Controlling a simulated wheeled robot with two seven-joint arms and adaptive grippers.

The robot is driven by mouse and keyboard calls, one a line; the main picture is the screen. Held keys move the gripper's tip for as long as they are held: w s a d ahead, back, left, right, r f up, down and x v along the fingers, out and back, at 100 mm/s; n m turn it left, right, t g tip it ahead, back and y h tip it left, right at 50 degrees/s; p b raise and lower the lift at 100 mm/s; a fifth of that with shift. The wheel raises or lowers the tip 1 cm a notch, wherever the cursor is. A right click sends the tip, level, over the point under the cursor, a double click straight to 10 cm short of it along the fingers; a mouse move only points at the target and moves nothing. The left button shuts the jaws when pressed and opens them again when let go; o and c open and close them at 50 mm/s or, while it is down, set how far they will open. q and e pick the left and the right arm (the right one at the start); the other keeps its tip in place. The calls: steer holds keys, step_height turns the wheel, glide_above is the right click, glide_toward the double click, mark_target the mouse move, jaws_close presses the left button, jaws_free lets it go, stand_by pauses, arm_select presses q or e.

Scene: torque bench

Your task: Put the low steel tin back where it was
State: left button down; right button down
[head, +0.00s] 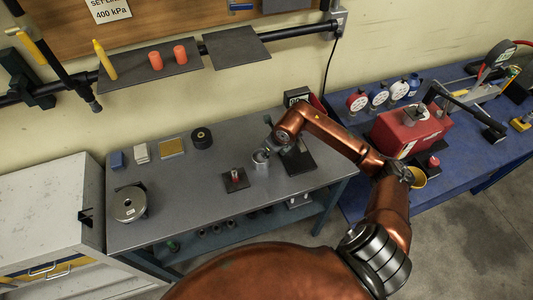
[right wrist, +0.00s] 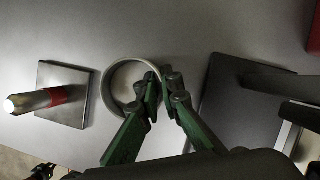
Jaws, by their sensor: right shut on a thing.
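The low steel tin (head: 261,166) is a round, open-topped grey can over the middle of the grey bench. In the right wrist view the tin (right wrist: 108,82) shows from above as a ring with an empty inside. My right gripper (head: 268,150) is shut on the right side of its wall, and its green fingers (right wrist: 157,85) pinch the rim. I cannot tell whether the tin's base touches the bench. My left gripper is not in view.
A small plate with a red-banded post (head: 235,181) stands just left of the tin. A dark flat stand (head: 298,160) is close on its right. A round metal weight (head: 130,204), small blocks and a black roll (head: 201,138) sit farther left. The front middle bench is clear.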

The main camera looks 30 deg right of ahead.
steer(key=c, duration=2.1)
jaws_free()
steer(key=shift+r, duration=0.1)
steer(key=v, duration=1.2)
steer(key=shift+d, duration=0.1)
